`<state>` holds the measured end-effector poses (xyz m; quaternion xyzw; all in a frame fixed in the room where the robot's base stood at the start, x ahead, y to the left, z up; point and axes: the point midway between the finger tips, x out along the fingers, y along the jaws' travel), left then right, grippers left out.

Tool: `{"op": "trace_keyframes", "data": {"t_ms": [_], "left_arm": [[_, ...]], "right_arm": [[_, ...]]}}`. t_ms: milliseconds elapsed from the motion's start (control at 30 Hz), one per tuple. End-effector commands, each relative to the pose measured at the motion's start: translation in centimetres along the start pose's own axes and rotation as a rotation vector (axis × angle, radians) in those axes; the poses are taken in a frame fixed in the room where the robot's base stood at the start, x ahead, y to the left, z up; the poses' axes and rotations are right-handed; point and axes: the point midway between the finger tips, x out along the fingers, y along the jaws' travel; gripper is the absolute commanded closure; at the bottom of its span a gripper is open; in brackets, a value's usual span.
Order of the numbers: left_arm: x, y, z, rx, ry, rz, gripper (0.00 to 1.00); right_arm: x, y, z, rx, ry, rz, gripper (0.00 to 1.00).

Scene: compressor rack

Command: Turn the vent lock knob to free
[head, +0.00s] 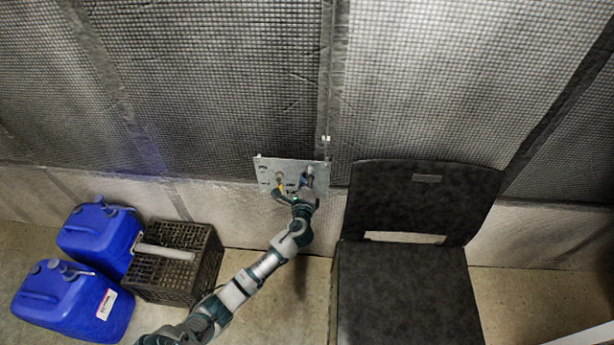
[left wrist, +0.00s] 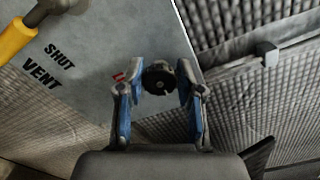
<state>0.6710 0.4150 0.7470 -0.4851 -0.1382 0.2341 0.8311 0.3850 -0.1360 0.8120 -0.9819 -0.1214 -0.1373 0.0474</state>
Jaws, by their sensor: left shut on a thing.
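A grey metal panel (head: 265,163) is mounted low on the mesh-covered wall; it also fills the upper left of the left wrist view (left wrist: 105,50). A dark round knob (left wrist: 159,79) is at the panel's right part. My left gripper (left wrist: 160,88) is shut on this knob, with one blue-and-grey finger on each side. A small red mark shows beside the left finger. In the head view my left gripper (head: 306,186) is at the panel's lower right and mostly hides the knob. My right gripper is not seen.
A yellow-handled lever (left wrist: 17,38) is on the panel, near black words "SHUT" and "VENT". A dark chair (head: 405,290) stands close on the right. A black crate (head: 180,278) and two blue canisters (head: 98,232) (head: 70,302) are on the floor at left.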

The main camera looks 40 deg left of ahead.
Motion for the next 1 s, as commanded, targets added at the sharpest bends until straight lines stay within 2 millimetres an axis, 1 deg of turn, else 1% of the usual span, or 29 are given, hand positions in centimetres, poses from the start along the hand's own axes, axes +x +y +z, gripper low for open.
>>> {"op": "trace_keyframes", "data": {"t_ms": [33, 133, 267, 567, 1000], "left_arm": [[-0.2, 0.7, -0.6, -0.025, 0.008, 0.011, 0.99], [-0.3, 0.8, -0.6, -0.093, 0.008, 0.012, 0.99], [-0.3, 0.9, -0.7, -0.204, 0.008, 0.014, 0.99], [-0.4, 1.1, -0.9, -0.490, 0.008, 0.018, 0.99], [-0.3, 1.2, -1.1, -0.909, 0.006, 0.021, 0.99]], "right_arm": [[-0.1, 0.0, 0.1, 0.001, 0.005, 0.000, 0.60], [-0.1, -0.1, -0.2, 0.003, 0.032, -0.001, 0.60], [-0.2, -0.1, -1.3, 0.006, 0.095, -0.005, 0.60], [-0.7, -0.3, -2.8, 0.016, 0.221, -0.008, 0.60], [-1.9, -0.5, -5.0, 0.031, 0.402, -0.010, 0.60]]}}
